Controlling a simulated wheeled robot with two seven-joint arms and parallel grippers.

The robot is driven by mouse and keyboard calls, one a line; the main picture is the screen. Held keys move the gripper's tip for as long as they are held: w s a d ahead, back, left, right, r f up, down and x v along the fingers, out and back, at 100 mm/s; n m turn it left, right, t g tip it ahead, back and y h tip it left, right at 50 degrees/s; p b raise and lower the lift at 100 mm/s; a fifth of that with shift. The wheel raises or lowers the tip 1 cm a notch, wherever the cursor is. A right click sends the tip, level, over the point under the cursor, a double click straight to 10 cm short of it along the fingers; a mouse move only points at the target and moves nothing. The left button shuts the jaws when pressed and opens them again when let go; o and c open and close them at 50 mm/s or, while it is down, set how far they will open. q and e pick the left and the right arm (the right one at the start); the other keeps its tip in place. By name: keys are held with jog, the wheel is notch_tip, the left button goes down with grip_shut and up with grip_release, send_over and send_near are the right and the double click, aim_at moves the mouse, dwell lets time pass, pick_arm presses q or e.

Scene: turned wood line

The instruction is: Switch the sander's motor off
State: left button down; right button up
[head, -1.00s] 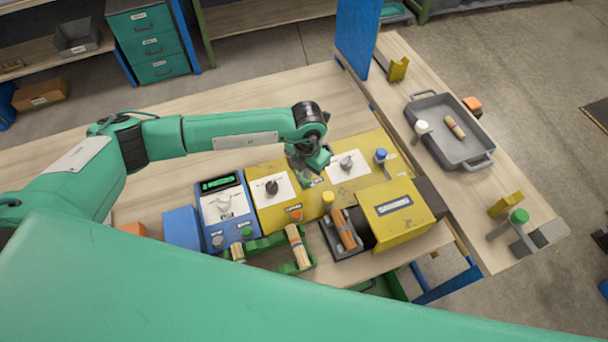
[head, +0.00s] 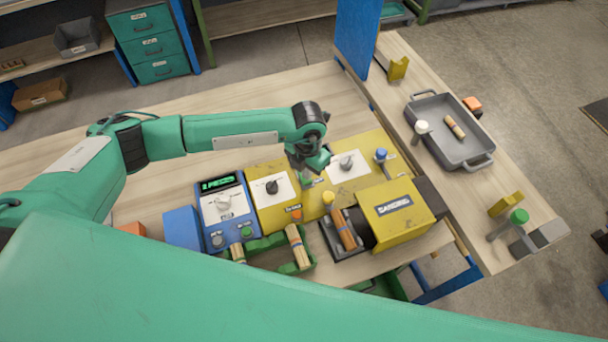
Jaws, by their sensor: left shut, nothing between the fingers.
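The yellow sander (head: 403,208) stands on the bench, its label reading "SANDING". Its yellow panel (head: 370,135) lies behind it and carries a black knob (head: 272,187) on a white plate at left and a grey knob (head: 346,162) on a white plate at right. A blue-topped post (head: 381,154) stands at the panel's right. My left gripper (head: 306,182) is shut and empty. It points down over the panel between the two knobs; I cannot tell whether it touches anything. My right gripper is out of view.
A blue box with a white dial (head: 223,203) stands left of the panel. A green rack (head: 270,243) with turned wood pieces and a wood piece (head: 342,229) beside the sander lie in front. A grey tray (head: 436,112) is on the right bench. The bench behind the arm is clear.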

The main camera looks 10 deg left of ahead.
pick_arm(q)
jog(key=shift+f+b, duration=0.9)
jog(key=shift+f, duration=0.15)
dwell(0.4)
jog(key=shift+r+p, duration=0.45)
jog(key=shift+r, duration=0.3)
jog(key=shift+r+p, duration=1.15)
jog(key=shift+r, duration=1.6)
jog(key=shift+f, duration=0.1)
